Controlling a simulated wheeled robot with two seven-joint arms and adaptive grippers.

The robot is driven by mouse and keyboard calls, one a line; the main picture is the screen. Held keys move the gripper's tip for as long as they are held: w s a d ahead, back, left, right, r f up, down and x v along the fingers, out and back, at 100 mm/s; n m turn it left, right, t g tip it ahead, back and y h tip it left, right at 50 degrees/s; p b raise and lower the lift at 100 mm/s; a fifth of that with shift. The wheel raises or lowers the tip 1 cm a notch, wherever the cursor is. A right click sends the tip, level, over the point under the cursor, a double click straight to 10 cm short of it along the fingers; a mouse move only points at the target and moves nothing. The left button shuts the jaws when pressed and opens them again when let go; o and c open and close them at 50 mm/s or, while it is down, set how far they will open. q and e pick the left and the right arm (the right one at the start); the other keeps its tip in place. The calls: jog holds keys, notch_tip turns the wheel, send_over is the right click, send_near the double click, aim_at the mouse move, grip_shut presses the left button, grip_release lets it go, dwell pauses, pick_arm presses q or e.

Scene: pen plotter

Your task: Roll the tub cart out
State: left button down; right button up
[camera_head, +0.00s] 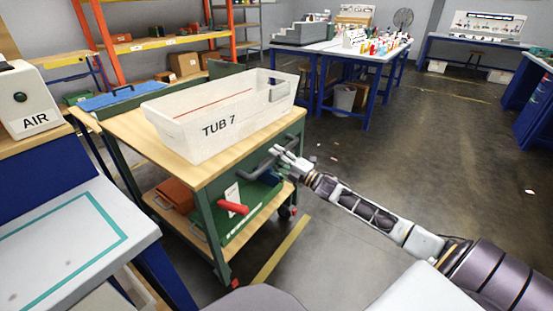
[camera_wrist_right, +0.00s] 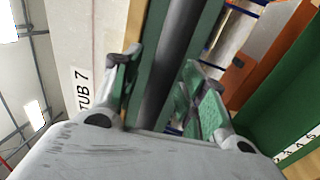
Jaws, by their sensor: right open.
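The tub cart (camera_head: 128,127) has a wooden top and a green frame on casters. A white tub (camera_head: 262,116) marked TUB 7 sits on its top. A dark bar handle (camera_head: 259,167) is on the cart's end facing me. My right gripper (camera_head: 284,154) is at the handle's right part, with its fingers open. In the right wrist view, the handle bar (camera_wrist_right: 172,65) runs between the open fingers (camera_wrist_right: 162,76); neither finger is clearly closed on it. The tub (camera_wrist_right: 88,45) shows left of the bar. My left gripper is out of the picture.
The lower shelf holds an orange-brown box (camera_head: 174,194) and a green bin with a red item (camera_head: 232,207). A bench with an AIR unit (camera_head: 29,100) stands close at left. Orange racking (camera_head: 108,60) is behind. Floor to the right is mostly clear, with a yellow line (camera_head: 283,250).

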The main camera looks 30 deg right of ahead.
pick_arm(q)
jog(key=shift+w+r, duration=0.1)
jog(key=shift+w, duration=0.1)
pick_arm(e)
grip_shut()
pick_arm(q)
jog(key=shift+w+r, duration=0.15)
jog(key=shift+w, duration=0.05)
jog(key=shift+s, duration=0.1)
